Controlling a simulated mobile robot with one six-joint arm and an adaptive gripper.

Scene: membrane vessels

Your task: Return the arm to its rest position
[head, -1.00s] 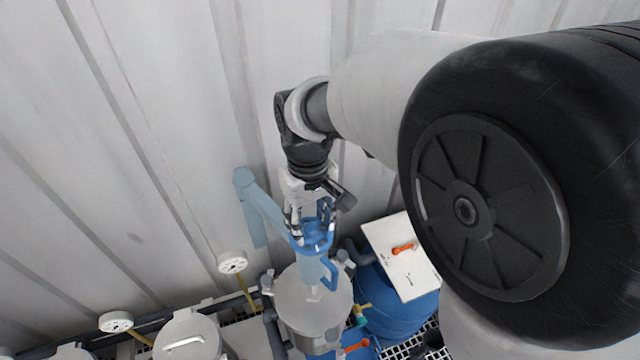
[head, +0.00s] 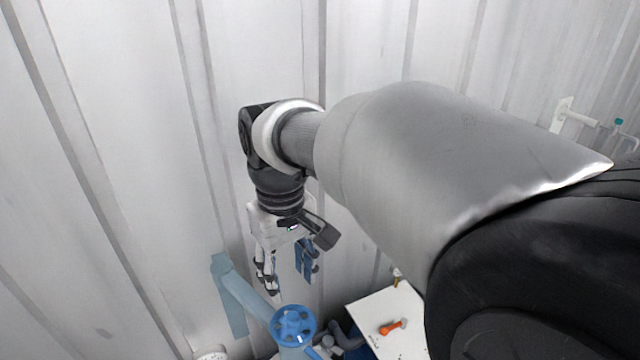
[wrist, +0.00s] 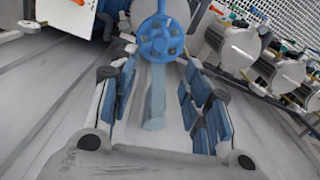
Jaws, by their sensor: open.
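My gripper (head: 284,278) hangs from my arm in front of the corrugated wall, with its blue-padded fingers apart and nothing between them. In the wrist view my gripper (wrist: 160,75) is also open. A blue hub-like piece (head: 293,325) on a blue wall bracket (head: 236,295) is just below the fingertips in the head view, apart from them as far as I can tell. The same blue piece (wrist: 161,38) shows beyond the fingers in the wrist view. What lies under it is mostly out of the head view.
A white panel (head: 375,315) with an orange-handled valve (head: 393,327) stands at lower right. The corrugated wall (head: 130,150) is close behind my arm. Several capped vessels (wrist: 240,48) line the upper right of the wrist view. A wall fixture (head: 590,122) is at far right.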

